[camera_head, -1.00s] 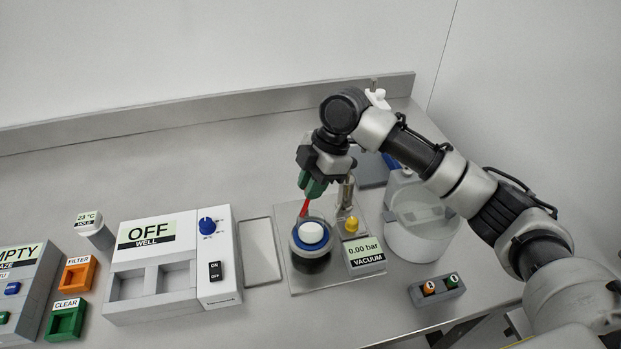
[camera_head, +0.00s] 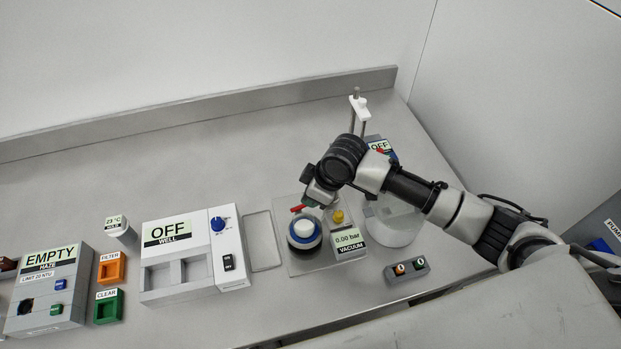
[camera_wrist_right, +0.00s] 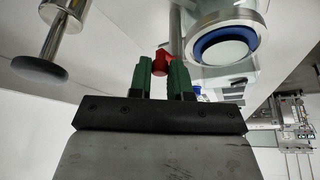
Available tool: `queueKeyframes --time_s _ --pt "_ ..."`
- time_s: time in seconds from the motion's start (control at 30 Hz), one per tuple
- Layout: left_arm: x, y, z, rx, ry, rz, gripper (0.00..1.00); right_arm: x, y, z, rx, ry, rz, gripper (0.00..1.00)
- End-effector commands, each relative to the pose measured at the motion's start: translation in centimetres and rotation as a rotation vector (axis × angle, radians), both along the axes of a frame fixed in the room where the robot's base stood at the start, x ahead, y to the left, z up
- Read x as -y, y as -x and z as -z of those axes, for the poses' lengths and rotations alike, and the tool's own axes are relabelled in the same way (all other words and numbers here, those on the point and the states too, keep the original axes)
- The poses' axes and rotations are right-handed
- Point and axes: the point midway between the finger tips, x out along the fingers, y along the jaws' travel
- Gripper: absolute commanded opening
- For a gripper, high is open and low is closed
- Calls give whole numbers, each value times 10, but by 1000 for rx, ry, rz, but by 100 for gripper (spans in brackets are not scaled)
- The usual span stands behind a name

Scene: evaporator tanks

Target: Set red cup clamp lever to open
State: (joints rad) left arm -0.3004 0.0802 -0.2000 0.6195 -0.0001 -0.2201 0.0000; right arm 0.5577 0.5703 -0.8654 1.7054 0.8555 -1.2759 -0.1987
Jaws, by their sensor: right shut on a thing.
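The cup (camera_head: 304,231), with a white top and blue ring, stands on the vacuum plate. Its red clamp lever (camera_head: 297,209) shows at the cup's back edge as a short bar. My right gripper (camera_head: 316,197) is just behind the cup, partly hidden by its own wrist. In the right wrist view, the green fingers (camera_wrist_right: 162,78) are closed around the red lever (camera_wrist_right: 161,62), whose end shows between the fingertips. The cup's white and blue face (camera_wrist_right: 224,42) is beside them. My left gripper is not in view.
A yellow knob (camera_head: 338,216) and the vacuum display (camera_head: 348,240) stand right of the cup. A white round vessel (camera_head: 394,228) is under my right arm. A box with two buttons (camera_head: 406,269) is in front. The well unit (camera_head: 168,255) stands left.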

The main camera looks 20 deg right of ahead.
Motion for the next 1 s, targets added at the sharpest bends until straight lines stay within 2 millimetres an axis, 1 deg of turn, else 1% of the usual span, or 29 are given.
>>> queueKeyframes --time_s 0.03,0.3,0.5,0.97,1.0 --pt "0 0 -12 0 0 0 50 0 2 -6 -2 0 32 0" --pt "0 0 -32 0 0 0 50 0 6 -3 0 -1 162 0" --pt "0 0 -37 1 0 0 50 0 6 -2 2 -1 206 0" --pt "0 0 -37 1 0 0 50 0 7 0 2 -1 216 0" --pt "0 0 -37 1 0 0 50 0 7 0 2 -1 216 25"
